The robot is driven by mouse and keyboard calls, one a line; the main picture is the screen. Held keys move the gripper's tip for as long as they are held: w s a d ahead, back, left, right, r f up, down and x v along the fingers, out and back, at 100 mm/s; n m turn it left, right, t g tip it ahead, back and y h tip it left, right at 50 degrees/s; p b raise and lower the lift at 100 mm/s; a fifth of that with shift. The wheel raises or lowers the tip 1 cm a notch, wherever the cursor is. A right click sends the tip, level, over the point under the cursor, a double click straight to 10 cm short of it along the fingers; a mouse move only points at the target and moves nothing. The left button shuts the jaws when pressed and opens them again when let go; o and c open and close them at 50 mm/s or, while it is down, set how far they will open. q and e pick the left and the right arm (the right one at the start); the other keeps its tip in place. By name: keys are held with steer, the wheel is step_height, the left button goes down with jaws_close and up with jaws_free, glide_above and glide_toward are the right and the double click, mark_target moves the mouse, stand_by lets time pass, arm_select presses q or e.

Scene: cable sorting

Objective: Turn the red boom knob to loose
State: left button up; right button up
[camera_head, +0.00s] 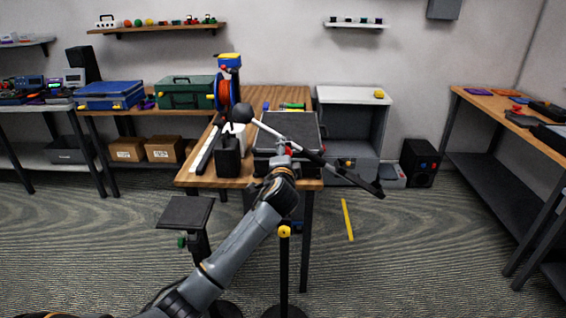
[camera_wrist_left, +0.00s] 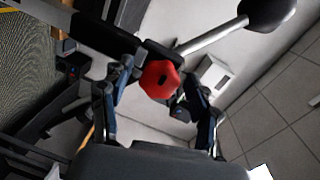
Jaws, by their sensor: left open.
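The red boom knob (camera_wrist_left: 160,79), a faceted knob, sits at the boom joint in the left wrist view. My left gripper (camera_wrist_left: 157,92) is open, with one finger on each side of the knob; I cannot tell if either finger touches it. The boom is a slanting bar with a black ball weight (camera_head: 241,113) at its upper left end; the ball also shows in the wrist view (camera_wrist_left: 268,12). My right gripper is not in view.
The wooden workbench (camera_head: 200,178) behind the boom holds a black case (camera_head: 290,125), a cable spool (camera_head: 228,85) and a dark holder (camera_head: 228,160). Floor to the right is mostly open.

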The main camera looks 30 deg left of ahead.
arm_select(q)
steer(key=v, duration=1.1)
steer(key=shift+s, duration=0.2)
steer(key=shift+d, duration=0.15)
step_height(320, 180, down, 22)
steer(key=d+g+h, duration=0.2)
steer(key=g+h, duration=0.1)
steer(key=s+d+f+g+h, duration=0.1)
steer(key=s+f, duration=0.2)
steer(key=f, duration=0.5)
steer(key=s+d+f+n+g+h, duration=0.1)
steer(key=s+f+g, duration=0.15)
steer(key=f, duration=0.45)
steer(key=s+d+f+h, duration=0.1)
steer(key=s+f, duration=0.3)
steer(key=f, duration=0.4)
steer(key=s+d+f+n+g+h, duration=0.2)
steer(key=s+d+f+n+g, duration=0.15)
steer(key=s+f, duration=1.4)
steer(key=s+d+f+n+g, duration=0.1)
steer(key=s+d+f, duration=0.1)
steer(key=s, duration=1)
steer(key=s+d+f+n+g, duration=0.2)
steer(key=s+f, duration=0.2)
steer(key=s, duration=0.8)
steer(key=shift+d+h, duration=0.3)
steer(key=shift+d, duration=0.05)
